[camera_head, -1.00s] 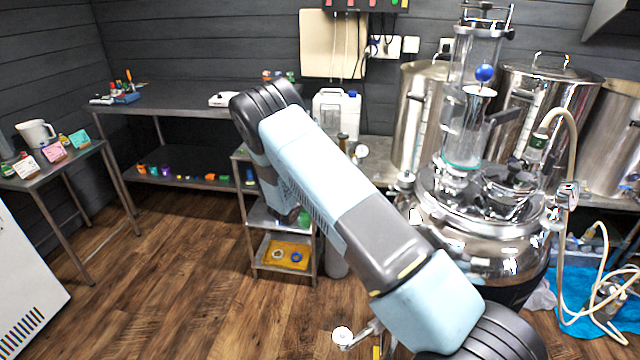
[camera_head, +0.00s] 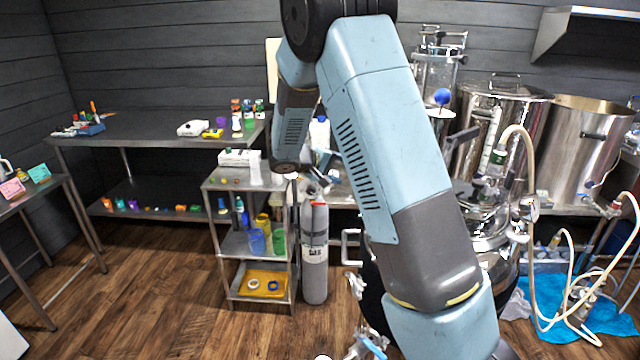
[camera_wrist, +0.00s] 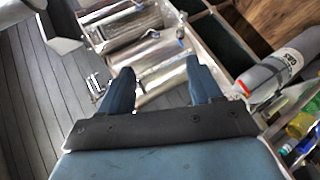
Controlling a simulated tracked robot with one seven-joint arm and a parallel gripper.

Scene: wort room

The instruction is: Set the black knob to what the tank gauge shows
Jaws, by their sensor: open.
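My gripper (camera_wrist: 160,84) is open and empty in the wrist view, its two dark blue fingers apart in front of shiny steel vessels. In the head view my gripper (camera_head: 316,182) is small, beyond my arm, above the small steel shelf. A steel tank (camera_head: 505,105) with an upright sight tube (camera_head: 489,130) on its front stands at the back right. I cannot read a level in it or tell whether it is the task's gauge. I cannot make out the black knob in either view. My arm hides much of the middle of the head view.
A grey gas cylinder (camera_head: 315,265) stands beside the steel shelf (camera_head: 232,245), which holds bottles, cups and a yellow tray. A steel vessel with a glass column (camera_head: 432,85) is partly behind my arm. Hoses (camera_head: 562,290) lie over a blue sheet at right. The wooden floor at left is clear.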

